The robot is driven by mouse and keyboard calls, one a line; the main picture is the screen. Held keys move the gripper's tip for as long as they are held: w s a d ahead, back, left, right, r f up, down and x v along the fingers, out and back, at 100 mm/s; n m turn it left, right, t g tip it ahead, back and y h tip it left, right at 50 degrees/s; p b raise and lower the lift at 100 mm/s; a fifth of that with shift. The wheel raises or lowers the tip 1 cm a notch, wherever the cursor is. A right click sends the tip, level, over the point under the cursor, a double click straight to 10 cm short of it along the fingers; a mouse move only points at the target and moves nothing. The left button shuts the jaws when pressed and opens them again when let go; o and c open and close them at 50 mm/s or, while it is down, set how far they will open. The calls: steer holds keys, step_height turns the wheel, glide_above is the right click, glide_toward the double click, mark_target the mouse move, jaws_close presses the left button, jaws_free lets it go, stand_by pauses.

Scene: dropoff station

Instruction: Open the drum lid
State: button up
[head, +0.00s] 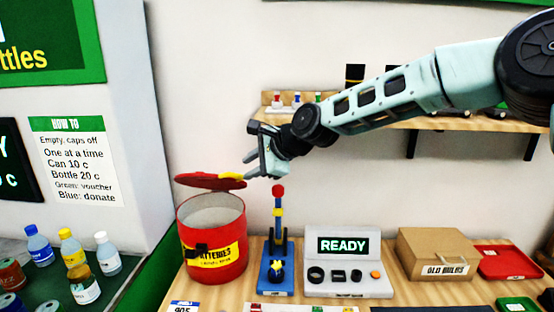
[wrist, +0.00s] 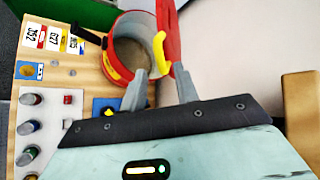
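The red drum (head: 213,270) with a yellow batteries label stands at the left end of the wooden bench in the head view. Its red lid (head: 205,181) is raised, and the grey inside shows. The lid's yellow handle (head: 232,176) is at its right edge, close to my gripper (head: 249,167). In the wrist view the drum (wrist: 113,62) is open at the top left. The lid (wrist: 167,22) stands nearly edge-on, with the yellow handle (wrist: 160,50) just beyond my fingertips (wrist: 160,78). The fingers are apart, with nothing clamped; contact with the handle is unclear.
A blue stand with a red-topped post (head: 278,192) is right of the drum. Beyond it are a grey READY console (head: 345,272), a cardboard box (head: 438,252) and a red tray (head: 507,263). A shelf (head: 400,122) is behind my arm. Bottles stand at the left.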

steer(key=b+v, duration=0.3)
steer(key=v, duration=0.7)
steer(key=shift+s+d+r, duration=0.1)
steer(key=shift+d, duration=0.05)
